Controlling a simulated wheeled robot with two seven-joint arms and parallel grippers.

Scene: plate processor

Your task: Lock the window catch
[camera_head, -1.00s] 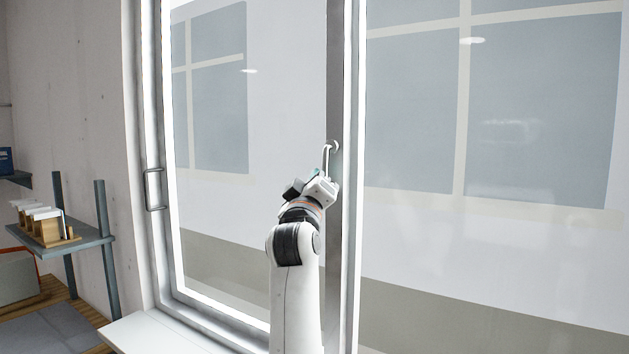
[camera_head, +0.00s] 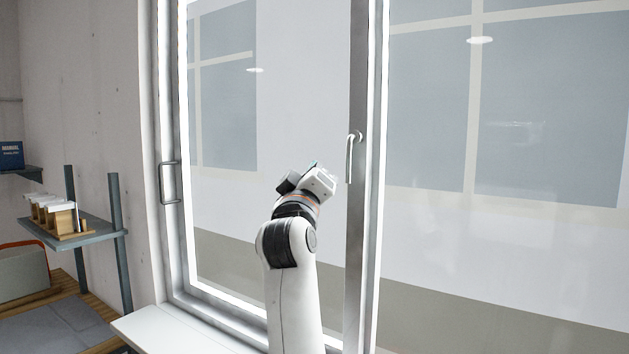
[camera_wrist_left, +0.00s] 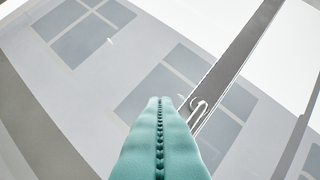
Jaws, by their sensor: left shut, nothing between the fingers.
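The window catch (camera_head: 350,158) is a slim metal handle on the vertical middle bar (camera_head: 357,235) of the window. It hangs straight down from its pivot. It also shows in the left wrist view (camera_wrist_left: 199,108), beyond the fingertips and partly behind them. My left gripper (camera_head: 318,172) is in front of the glass, to the left of the catch and apart from it in the head view. Its teal fingers (camera_wrist_left: 160,135) are pressed together with nothing between them. My right gripper is not in view.
A second handle (camera_head: 169,182) is on the left window frame. A white sill (camera_head: 175,332) runs below. The space in front of the right pane is clear.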

